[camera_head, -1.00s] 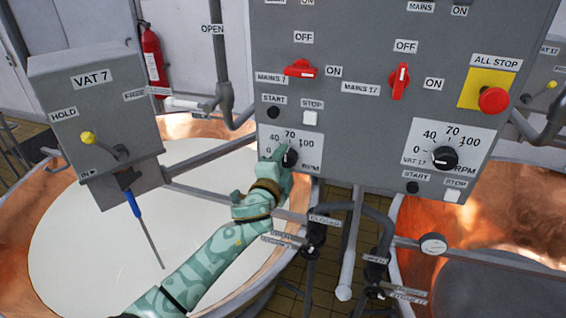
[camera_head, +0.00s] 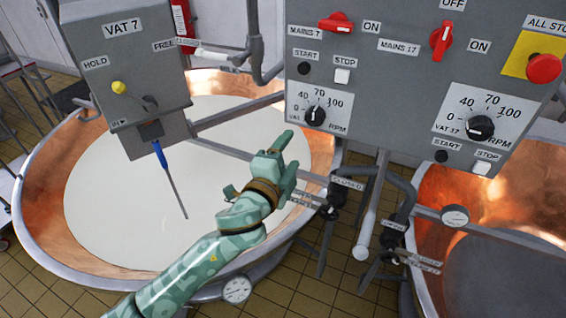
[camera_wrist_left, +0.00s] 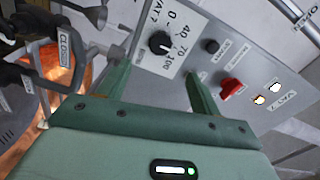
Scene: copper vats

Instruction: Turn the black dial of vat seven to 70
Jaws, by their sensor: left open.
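The black dial of vat seven (camera_head: 316,116) is on a white scale plate (camera_head: 341,116) at the lower left of the grey panel. Its white mark appears to point up, near 70, but it is small. The dial also shows in the left wrist view (camera_wrist_left: 160,43), beyond and between the fingers. My left gripper (camera_head: 286,155) is open and empty, below and left of the dial and apart from it. It also shows in the wrist view (camera_wrist_left: 157,74). My right gripper is in neither view.
Close around the dial are the start button (camera_head: 304,68), stop button (camera_head: 342,76) and red mains switch (camera_head: 336,22). The similar vat 17 dial (camera_head: 480,127) is to the right. The VAT 7 box (camera_head: 125,65) is left; pipes run below the panel.

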